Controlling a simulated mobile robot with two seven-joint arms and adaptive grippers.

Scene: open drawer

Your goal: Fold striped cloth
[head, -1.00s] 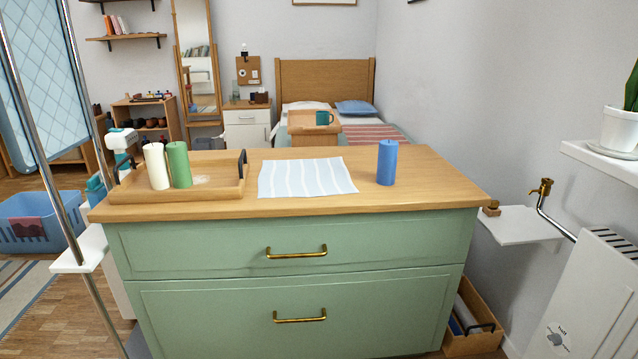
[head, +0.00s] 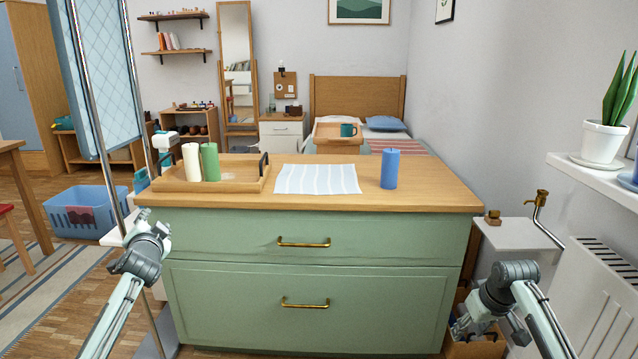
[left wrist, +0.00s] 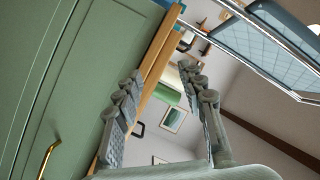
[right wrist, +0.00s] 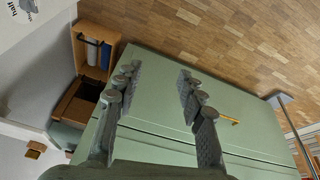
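The striped cloth (head: 318,179), white with pale blue-grey stripes, lies flat and spread on the wooden top of the green dresser (head: 420,188). My left gripper (head: 143,218) is in front of the dresser's left end, below the top's height and away from the cloth. In the left wrist view its fingers (left wrist: 160,110) are apart with nothing between them. My right gripper (head: 462,326) is low near the dresser's front right corner. In the right wrist view its fingers (right wrist: 160,95) are apart and empty, with the green dresser front beyond them. The cloth is in neither wrist view.
A wooden tray (head: 235,184) with a white candle (head: 191,162) and a green candle (head: 210,162) stands left of the cloth. A blue candle (head: 389,169) stands right of it. A radiator (head: 605,300) and a plant shelf (head: 600,178) are at the right.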

